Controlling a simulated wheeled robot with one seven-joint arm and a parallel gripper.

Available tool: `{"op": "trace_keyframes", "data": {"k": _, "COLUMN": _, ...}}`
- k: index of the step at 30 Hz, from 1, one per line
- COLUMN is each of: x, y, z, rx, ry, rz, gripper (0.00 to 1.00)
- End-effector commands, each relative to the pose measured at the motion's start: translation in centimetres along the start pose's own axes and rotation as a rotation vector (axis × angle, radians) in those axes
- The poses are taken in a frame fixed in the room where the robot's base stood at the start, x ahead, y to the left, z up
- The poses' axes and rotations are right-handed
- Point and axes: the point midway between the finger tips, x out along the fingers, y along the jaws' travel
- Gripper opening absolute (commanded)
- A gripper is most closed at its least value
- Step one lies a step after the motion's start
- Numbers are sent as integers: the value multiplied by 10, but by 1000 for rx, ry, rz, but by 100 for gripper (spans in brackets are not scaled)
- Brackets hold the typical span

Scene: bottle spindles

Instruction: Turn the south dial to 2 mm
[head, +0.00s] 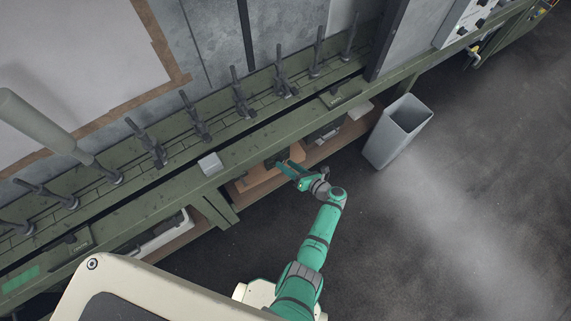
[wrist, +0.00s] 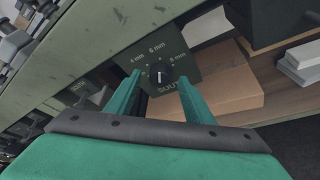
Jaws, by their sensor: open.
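The south dial (wrist: 160,73) is a small black knob with a white mark on a dark green plate (wrist: 187,60). The plate is lettered 4 mm, 6 mm and 8 mm around the knob, and the name below it is partly covered by a finger. The white mark looks roughly upright in the picture, in line with 6 mm; I cannot tell its exact setting. No 2 mm label is readable. My gripper (wrist: 160,84) is open, one green finger on each side of the knob; contact cannot be told. In the head view my gripper (head: 284,166) is at the bench's front edge.
The long green bench (head: 170,195) carries a row of upright spindles (head: 239,92). A small grey box (head: 210,163) sits on it. A cardboard box (wrist: 215,92) lies on the shelf below, behind the plate. A grey bin (head: 398,130) stands at the right; the floor around is clear.

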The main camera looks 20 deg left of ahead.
Motion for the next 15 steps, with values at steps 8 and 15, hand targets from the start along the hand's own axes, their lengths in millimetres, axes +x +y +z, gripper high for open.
{"op": "trace_keyframes", "data": {"k": 8, "x": 15, "y": 0, "z": 0, "rx": 1, "ry": 0, "rz": -2, "gripper": 48}}
{"op": "trace_keyframes", "data": {"k": 15, "x": 15, "y": 0, "z": 0, "rx": 1, "ry": 0, "rz": -2, "gripper": 43}}
